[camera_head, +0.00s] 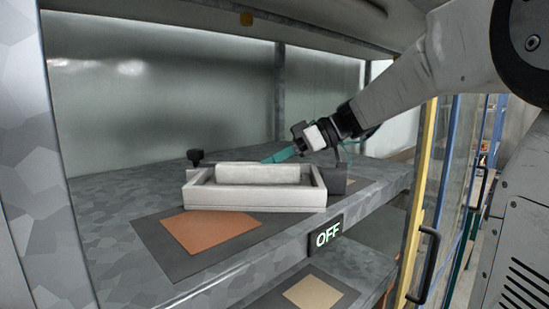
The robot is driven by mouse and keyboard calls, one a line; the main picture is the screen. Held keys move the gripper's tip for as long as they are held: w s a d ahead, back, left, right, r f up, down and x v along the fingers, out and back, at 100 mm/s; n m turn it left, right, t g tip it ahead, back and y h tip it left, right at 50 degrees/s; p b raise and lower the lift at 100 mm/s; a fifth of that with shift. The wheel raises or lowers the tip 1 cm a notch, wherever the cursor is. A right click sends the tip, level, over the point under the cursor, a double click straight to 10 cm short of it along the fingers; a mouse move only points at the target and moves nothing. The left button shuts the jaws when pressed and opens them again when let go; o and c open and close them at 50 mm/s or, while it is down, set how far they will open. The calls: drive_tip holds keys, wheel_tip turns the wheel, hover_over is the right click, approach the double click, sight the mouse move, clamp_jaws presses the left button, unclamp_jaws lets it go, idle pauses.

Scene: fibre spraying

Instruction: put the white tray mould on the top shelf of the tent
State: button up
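The white tray mould (255,199) is a pale rectangular tray with raised walls. It appears upright over the dark mat on the grey mottled shelf (105,205) inside the tent. Whether it rests on the mat or is slightly above it is unclear. My arm reaches in from the upper right. My gripper (278,157), with teal parts, is just behind the mould's right half. The mould's back wall hides the fingertips, so I cannot tell whether they touch it.
An orange-brown square (210,230) lies on the mat (180,262). An "OFF" sign (326,236) is on the shelf's front edge. A lower shelf (265,298) holds a tan square (313,293). A yellow-edged door with a black handle (429,265) stands at right.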

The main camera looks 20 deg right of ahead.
drive_tip(key=shift+o, duration=1)
drive_tip(key=shift+r, duration=0.1)
drive_tip(key=v, duration=0.7)
drive_tip(key=shift+s+d+r, duration=0.1)
drive_tip(key=shift+d+r, duration=0.1)
